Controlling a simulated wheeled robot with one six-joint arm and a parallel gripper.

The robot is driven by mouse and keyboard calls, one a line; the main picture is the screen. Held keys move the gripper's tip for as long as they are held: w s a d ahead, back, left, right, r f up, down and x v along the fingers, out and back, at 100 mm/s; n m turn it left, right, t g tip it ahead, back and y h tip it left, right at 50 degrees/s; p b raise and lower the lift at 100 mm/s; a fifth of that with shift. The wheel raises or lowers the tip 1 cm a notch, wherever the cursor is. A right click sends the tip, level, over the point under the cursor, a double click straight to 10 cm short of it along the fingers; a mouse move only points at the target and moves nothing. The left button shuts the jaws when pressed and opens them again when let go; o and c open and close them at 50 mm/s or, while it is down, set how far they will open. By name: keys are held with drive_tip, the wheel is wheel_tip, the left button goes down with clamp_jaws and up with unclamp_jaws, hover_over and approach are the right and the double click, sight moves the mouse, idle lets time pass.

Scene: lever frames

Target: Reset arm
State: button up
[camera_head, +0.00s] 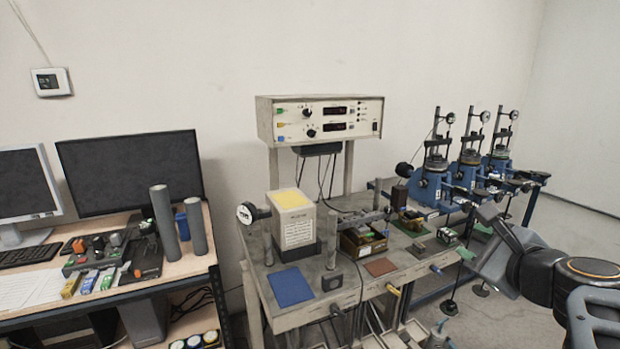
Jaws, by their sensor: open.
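My arm comes in from the right edge, with its dark links and grey end in front of the floor. My gripper (480,243) is at the arm's end, at the right side of the workbench (340,293). The end of the arm overlaps the right end of the bench in the picture.
The bench holds a white block with a yellow top (293,222), a blue mat (289,287) and a meter box (320,120) on posts. Blue presses (433,185) stand behind my gripper. A desk with a monitor (131,172) is at left. Floor (490,320) shows below my arm.

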drive_tip(key=s+a+f+n+g+b, duration=0.1)
drive_tip(key=s+a+f+n+g, duration=0.2)
drive_tip(key=f+n, duration=0.5)
drive_tip(key=s+a+f+n+g+h+b, duration=0.1)
drive_tip(key=s+a+f+n+g, duration=0.2)
drive_tip(key=f+n, duration=0.5)
drive_tip(key=s+a+f+n+g+b, duration=0.2)
drive_tip(key=a+f+n+g, duration=0.3)
drive_tip(key=f+n, duration=0.4)
drive_tip(key=shift+s+a+h, duration=0.4)
drive_tip(key=shift+s+a, duration=0.45)
drive_tip(key=shift+a, duration=0.05)
